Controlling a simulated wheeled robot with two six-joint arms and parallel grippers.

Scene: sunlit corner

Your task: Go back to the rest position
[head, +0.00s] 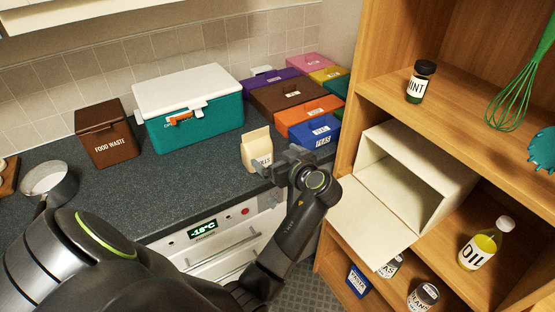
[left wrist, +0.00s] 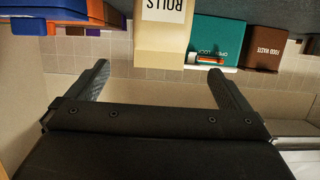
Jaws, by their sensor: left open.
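My left gripper (head: 277,160) is open at the counter's front edge, just right of a cream carton labelled ROLLS (head: 257,149). The carton stands upright on the dark counter (head: 215,172). In the left wrist view, which is upside down, the two fingers of the left gripper (left wrist: 160,70) are spread wide with nothing held between them. The carton (left wrist: 164,35) appears beyond the fingertips, seemingly apart from them. My right gripper is out of view.
A teal cooler (head: 195,125), a brown food waste bin (head: 106,140) and several coloured boxes (head: 290,95) stand along the wall. A metal pan (head: 50,183) is at left. The wooden shelf unit (head: 350,170) at right has an open cream box (head: 412,185) close to my left arm.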

